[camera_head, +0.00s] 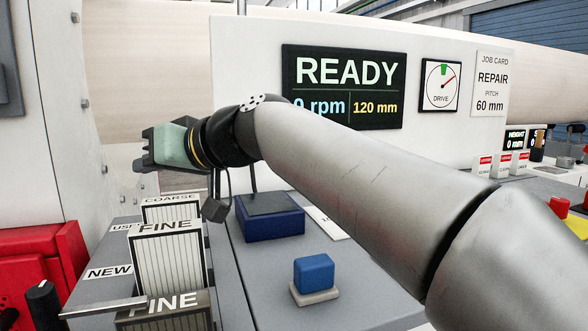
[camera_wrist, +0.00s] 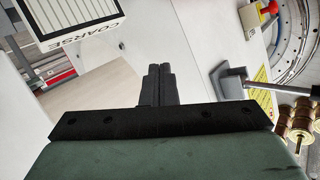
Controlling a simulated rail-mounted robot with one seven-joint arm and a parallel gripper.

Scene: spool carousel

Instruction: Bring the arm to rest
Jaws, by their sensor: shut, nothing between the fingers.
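My gripper (camera_head: 143,163) is at the left in the head view, at the end of my arm, which reaches across from the lower right. It points left, above the bench and the card rack. In the wrist view my gripper (camera_wrist: 158,68) shows its two dark fingers together, with nothing between them. It touches nothing that I can see. In the head view my arm hides part of the bench and of the panel behind.
Cards marked FINE (camera_head: 168,262) and COARSE (camera_head: 170,212) stand in the rack below my gripper. A dark blue box (camera_head: 268,225) and a blue block (camera_head: 314,272) sit on the grey bench. The screen (camera_head: 345,75) reads READY. Brown spools (camera_wrist: 300,120) show in the wrist view.

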